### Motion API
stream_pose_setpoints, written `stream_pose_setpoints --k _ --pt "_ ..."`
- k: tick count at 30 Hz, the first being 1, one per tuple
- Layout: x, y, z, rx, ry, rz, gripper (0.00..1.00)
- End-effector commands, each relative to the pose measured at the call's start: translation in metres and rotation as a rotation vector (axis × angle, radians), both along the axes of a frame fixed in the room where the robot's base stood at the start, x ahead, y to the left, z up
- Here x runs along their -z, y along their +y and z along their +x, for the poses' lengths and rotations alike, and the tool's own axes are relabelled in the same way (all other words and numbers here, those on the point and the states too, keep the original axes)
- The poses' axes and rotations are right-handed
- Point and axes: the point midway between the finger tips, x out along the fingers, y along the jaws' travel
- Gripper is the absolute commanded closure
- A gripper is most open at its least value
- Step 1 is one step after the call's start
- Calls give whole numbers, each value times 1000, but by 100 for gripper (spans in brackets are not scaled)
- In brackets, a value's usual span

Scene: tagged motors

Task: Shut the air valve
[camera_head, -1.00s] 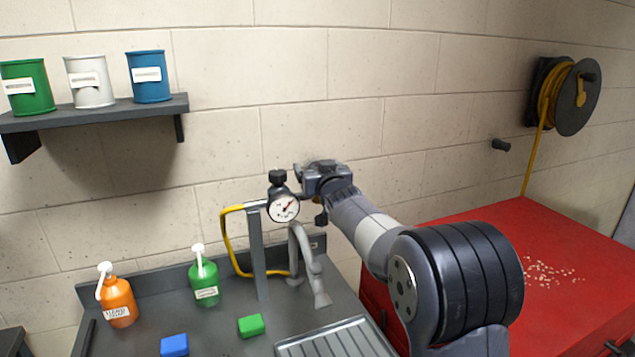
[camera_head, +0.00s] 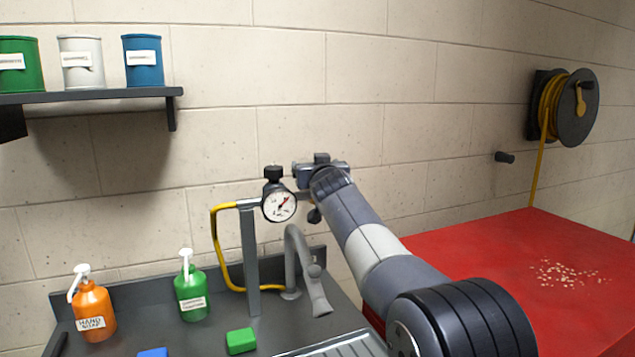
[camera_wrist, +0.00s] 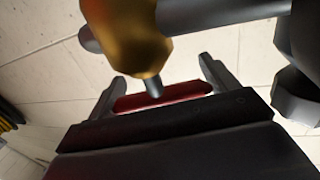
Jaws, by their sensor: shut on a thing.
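The air valve has a brass body (camera_wrist: 140,35) with a red lever handle (camera_wrist: 165,97) on a short grey stem, seen close up in the wrist view. My gripper (camera_wrist: 163,75) is shut on the red handle, with one finger at each end of it. In the head view my gripper (camera_head: 310,170) is just right of the round white pressure gauge (camera_head: 279,204), which has a black knob (camera_head: 273,172) above it. The brass body and red handle are hidden there behind my gripper and wrist. The gauge needle points to the upper right.
A grey post (camera_head: 250,260) with a yellow hose (camera_head: 218,245) stands at the sink beside a grey tap (camera_head: 300,260). Green (camera_head: 190,290) and orange (camera_head: 93,310) bottles stand left. A red bench (camera_head: 490,250) is at right. The wall is close behind.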

Motion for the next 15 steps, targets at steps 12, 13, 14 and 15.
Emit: stream_pose_setpoints --k 12,13,14,15 --pt "12 0 -3 97 2 7 41" --pt "11 0 -3 106 3 8 41" --pt "11 0 -3 114 3 10 41" --pt "10 -1 -3 126 2 10 41"
